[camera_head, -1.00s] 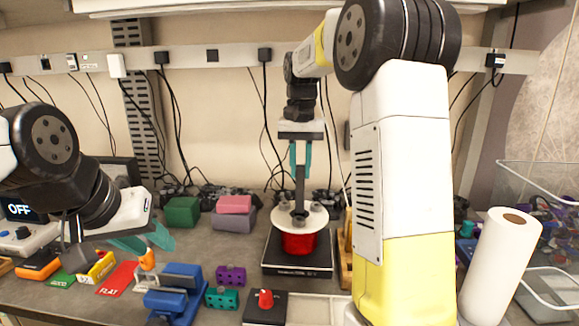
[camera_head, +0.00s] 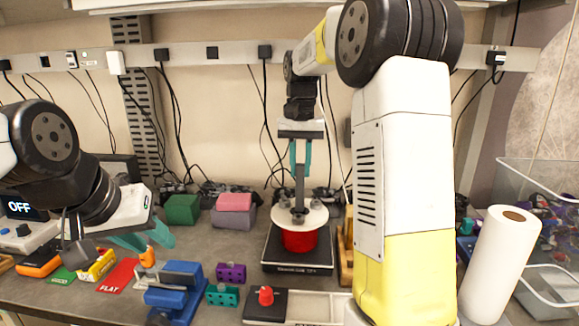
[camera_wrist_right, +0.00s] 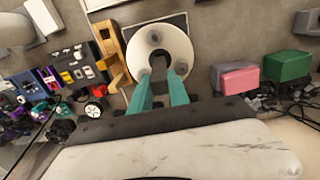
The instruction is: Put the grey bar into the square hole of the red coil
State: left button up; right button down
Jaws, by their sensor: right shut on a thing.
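The red coil (camera_head: 299,241) stands upright on a black square base (camera_head: 298,262), with a pale round flange (camera_head: 314,217) on top. My right gripper (camera_head: 300,158) is directly above the coil, pointing down, with its teal fingers shut on the grey bar (camera_head: 299,186). The bar hangs upright, and its lower end is at the middle of the flange. In the right wrist view the bar (camera_wrist_right: 159,68) shows between the fingers over the flange's centre. The hole itself is hidden, so I cannot tell how deep the bar is. My left gripper (camera_head: 148,240) is at the left, above small items on the bench.
A blue clamp-like fixture (camera_head: 178,290), a purple block (camera_head: 231,273) and a teal block (camera_head: 222,295) lie in front left of the coil. Pink (camera_head: 234,203) and green (camera_head: 183,209) blocks stand behind left. A paper roll (camera_head: 495,265) and a clear bin (camera_head: 545,190) stand at the right.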

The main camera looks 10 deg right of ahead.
jog(key=shift+f, duration=2.45)
dwell(1.0)
jog(key=c, duration=1.2)
grip_release()
jog(key=shift+o, duration=0.2)
jog(key=shift+r, duration=0.1)
jog(key=shift+r, duration=3.9)
